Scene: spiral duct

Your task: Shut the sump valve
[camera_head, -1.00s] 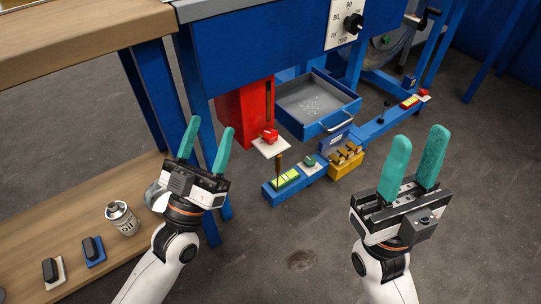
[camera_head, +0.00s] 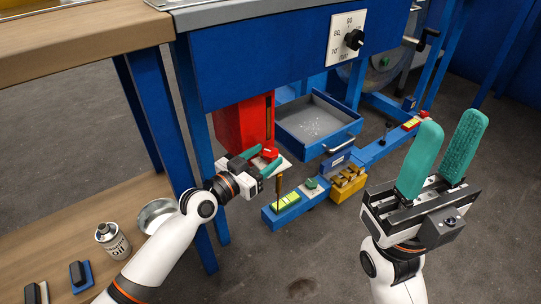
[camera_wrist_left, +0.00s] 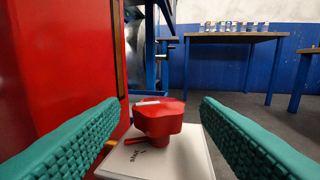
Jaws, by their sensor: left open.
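The red valve knob (camera_head: 269,153) sits on a white plate (camera_head: 285,166) beside the red tank (camera_head: 236,126). In the left wrist view the knob (camera_wrist_left: 158,118) has a white line on its top and a red pointer, with the word "shut" on the plate (camera_wrist_left: 190,158). My left gripper (camera_head: 266,160) is open, its green fingers on either side of the knob; in the wrist view both fingers (camera_wrist_left: 155,125) stand apart from it. My right gripper (camera_head: 440,160) is open and empty, fingers up, at the right.
A blue drawer (camera_head: 320,122) stands open right of the tank. A low blue beam with a green knob (camera_head: 311,183) and a yellow-green level (camera_head: 286,201) lies below. An oil can (camera_head: 112,240) and a metal bowl (camera_head: 156,215) stand on the lower wooden shelf. Floor at front is clear.

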